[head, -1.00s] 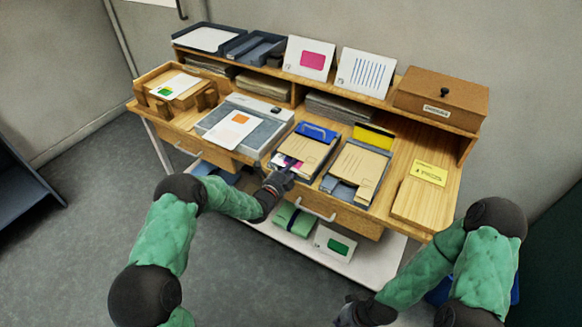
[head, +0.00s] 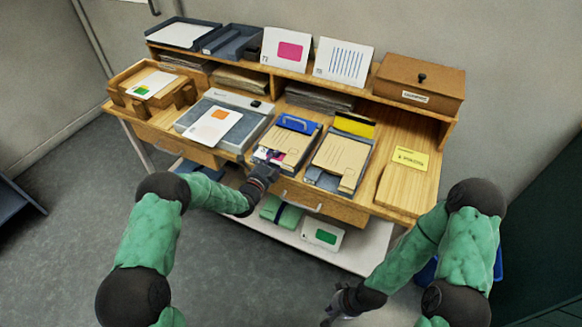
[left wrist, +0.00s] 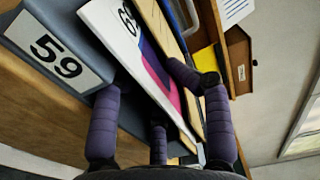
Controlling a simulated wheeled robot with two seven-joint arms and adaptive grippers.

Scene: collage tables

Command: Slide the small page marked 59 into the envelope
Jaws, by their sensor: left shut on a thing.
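The small white page (head: 266,155), with pink and purple print, lies at the front end of the left tan envelope (head: 283,144). In the left wrist view the page (left wrist: 137,50) runs between my fingers; its number is steeply angled and hard to read. The envelope's edge (left wrist: 158,22) shows right beside the page; how far the page is inside I cannot tell. My left gripper (head: 270,165) is shut on the page's near end; its fingers also show in the left wrist view (left wrist: 150,105). My right gripper (head: 332,308) hangs low, away from the desk, its fingers unclear.
The envelope lies on a grey tray with a blue clip (head: 297,124); a label reading 59 (left wrist: 58,57) is on the tray's front. A second envelope (head: 340,156) with a yellow strip lies to its right. A grey scale-like box (head: 248,130) stands left. A drawer handle (head: 300,203) sits below.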

